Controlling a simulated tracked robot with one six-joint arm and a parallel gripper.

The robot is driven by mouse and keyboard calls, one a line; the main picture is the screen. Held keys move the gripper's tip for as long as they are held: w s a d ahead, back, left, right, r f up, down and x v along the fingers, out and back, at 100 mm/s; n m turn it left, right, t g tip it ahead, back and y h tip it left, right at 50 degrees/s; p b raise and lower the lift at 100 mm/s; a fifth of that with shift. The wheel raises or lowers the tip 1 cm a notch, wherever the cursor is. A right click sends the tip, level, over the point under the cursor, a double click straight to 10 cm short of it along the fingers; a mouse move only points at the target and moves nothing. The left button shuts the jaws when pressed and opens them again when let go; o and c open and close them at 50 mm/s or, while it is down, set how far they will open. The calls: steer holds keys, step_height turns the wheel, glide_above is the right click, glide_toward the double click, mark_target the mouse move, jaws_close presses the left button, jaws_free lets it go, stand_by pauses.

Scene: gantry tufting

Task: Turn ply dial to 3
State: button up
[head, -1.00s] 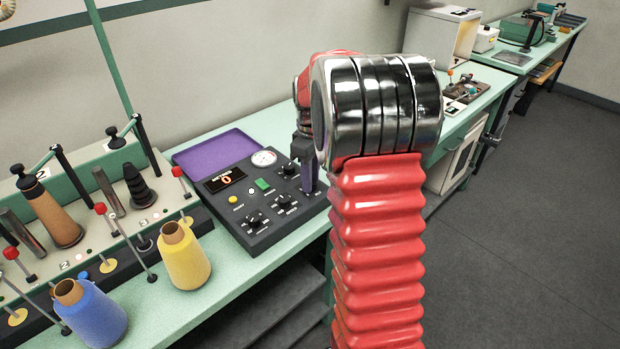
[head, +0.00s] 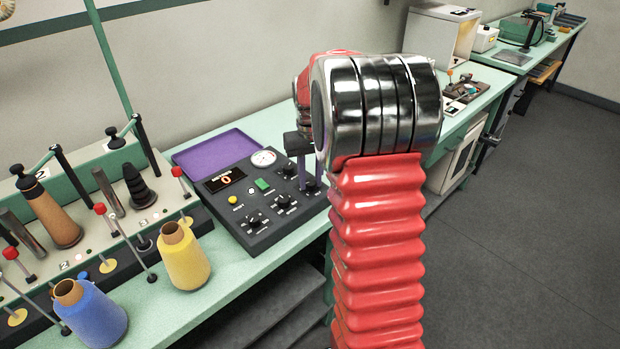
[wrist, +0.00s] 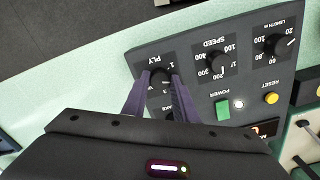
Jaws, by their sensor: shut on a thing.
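The black ply dial (wrist: 161,79) sits under the PLY label at the corner of the dark control panel (wrist: 198,88) in the wrist view. My gripper (wrist: 160,73) has its two purple fingers on either side of this dial and is shut on it. A figure 1 shows beside the dial, but its pointer is too small and hidden to read. In the head view my gripper (head: 310,186) reaches down to the right end of the control panel (head: 271,233), with the dial mostly hidden between the fingers.
The speed dial (wrist: 216,62), length dial (wrist: 276,43), green power button (wrist: 222,109) and yellow reset button (wrist: 271,98) are close by on the panel. A yellow cone (head: 185,258) and a blue cone (head: 91,317) stand to the left. Open floor lies at right.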

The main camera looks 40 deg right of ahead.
mark_target(310, 182)
steer(key=m, duration=1.4)
stand_by(0.4)
steer(key=o, duration=1)
steer(key=shift+r, duration=0.15)
step_height(310, 182, up, 14)
steer(key=shift+f, duration=0.25)
stand_by(0.4)
